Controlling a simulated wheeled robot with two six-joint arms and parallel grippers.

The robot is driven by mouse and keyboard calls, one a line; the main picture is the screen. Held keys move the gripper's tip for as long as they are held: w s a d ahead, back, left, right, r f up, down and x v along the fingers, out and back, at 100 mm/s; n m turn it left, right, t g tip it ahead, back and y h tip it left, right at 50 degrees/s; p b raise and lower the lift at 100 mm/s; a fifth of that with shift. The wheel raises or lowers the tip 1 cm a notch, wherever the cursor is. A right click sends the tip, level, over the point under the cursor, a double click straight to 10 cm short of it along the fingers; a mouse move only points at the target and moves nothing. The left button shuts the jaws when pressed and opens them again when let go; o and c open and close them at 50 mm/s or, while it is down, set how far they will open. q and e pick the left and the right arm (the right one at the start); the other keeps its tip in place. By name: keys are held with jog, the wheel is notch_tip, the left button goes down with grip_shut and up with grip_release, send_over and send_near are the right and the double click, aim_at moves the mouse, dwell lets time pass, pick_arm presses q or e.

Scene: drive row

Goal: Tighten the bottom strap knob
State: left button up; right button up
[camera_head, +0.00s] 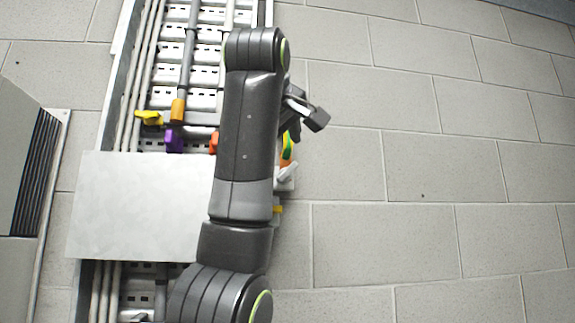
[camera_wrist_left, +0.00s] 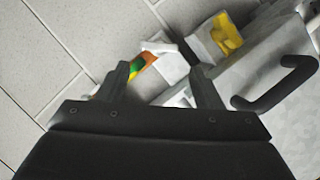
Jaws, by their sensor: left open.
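My left gripper (camera_head: 306,120) is at the right edge of the cable tray, above a green and orange part (camera_head: 288,148) and a pale grey, knob-like piece (camera_head: 287,174). In the left wrist view my left gripper (camera_wrist_left: 160,72) is open, with its fingers apart. The green and orange part (camera_wrist_left: 138,66) and a white piece (camera_wrist_left: 160,48) show between and beyond the fingertips; I cannot tell if they touch. A yellow knob (camera_wrist_left: 227,34) sits in a pale bracket to the right. Which piece is the bottom strap knob is not clear. My right gripper is not in view.
A pale box cover (camera_head: 140,205) lies across the tray (camera_head: 205,50). A black handle (camera_wrist_left: 278,86) stands out near the gripper. Yellow (camera_head: 148,117), purple (camera_head: 174,139) and orange (camera_head: 213,142) parts sit on the tray. A grey cabinet (camera_head: 20,160) is at left. The right side is bare block wall.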

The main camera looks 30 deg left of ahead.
aim_at(287, 179)
pick_arm(q)
jog(key=p+x, duration=0.5)
jog(key=shift+w+r, duration=0.2)
jog(key=p+x, duration=0.1)
jog(key=x, duration=0.2)
jog(key=p+x, duration=0.1)
jog(key=x, duration=0.1)
jog(key=shift+w+a+f, duration=0.15)
jog(key=shift+w+f, duration=0.15)
jog(key=shift+f, duration=0.05)
jog(key=shift+c, duration=0.3)
jog(key=c, duration=0.6)
jog(key=shift+c, duration=0.2)
